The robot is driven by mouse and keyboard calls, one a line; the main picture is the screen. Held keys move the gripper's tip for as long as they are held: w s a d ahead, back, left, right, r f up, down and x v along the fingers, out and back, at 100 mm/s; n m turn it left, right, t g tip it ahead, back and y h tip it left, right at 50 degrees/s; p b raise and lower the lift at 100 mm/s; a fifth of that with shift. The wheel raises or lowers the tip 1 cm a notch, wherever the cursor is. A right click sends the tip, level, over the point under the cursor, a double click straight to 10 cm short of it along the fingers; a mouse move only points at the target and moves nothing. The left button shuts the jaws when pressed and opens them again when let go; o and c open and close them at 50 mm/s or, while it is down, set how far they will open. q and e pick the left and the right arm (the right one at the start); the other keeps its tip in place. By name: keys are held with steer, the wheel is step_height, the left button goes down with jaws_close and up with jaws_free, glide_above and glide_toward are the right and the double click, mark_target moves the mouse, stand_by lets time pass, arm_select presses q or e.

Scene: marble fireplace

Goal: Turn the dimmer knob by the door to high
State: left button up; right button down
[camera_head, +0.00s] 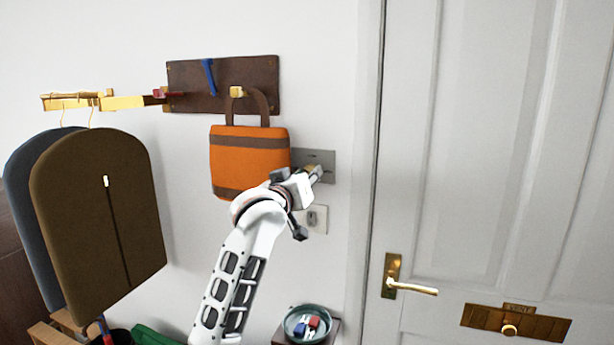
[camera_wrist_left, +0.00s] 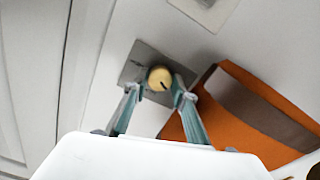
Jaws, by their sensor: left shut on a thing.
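The dimmer is a grey metal plate (camera_head: 326,160) on the white wall, left of the door. Its round brass knob (camera_wrist_left: 158,77) has a dark mark on its face, toward the lower right in the wrist view. In that view the plate (camera_wrist_left: 140,57) appears tilted behind the knob. My left gripper (camera_head: 315,173) reaches the plate from the front, shut on the knob. In the wrist view, the left gripper's fingertips (camera_wrist_left: 156,86) stand on both sides of the knob. In the head view the gripper partly hides the knob. My right gripper is not in view.
An orange bag (camera_head: 240,157) hangs close to the left of my gripper. A white switch plate (camera_head: 317,219) is just below. The white door (camera_head: 480,120) with a brass handle (camera_head: 411,287) is right. Garment bags (camera_head: 90,210) hang left; a bowl (camera_head: 292,327) stands below.

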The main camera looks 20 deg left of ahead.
arm_select(q)
steer(key=m, duration=3)
steer(key=shift+m, duration=0.3)
steer(key=o, duration=1.1)
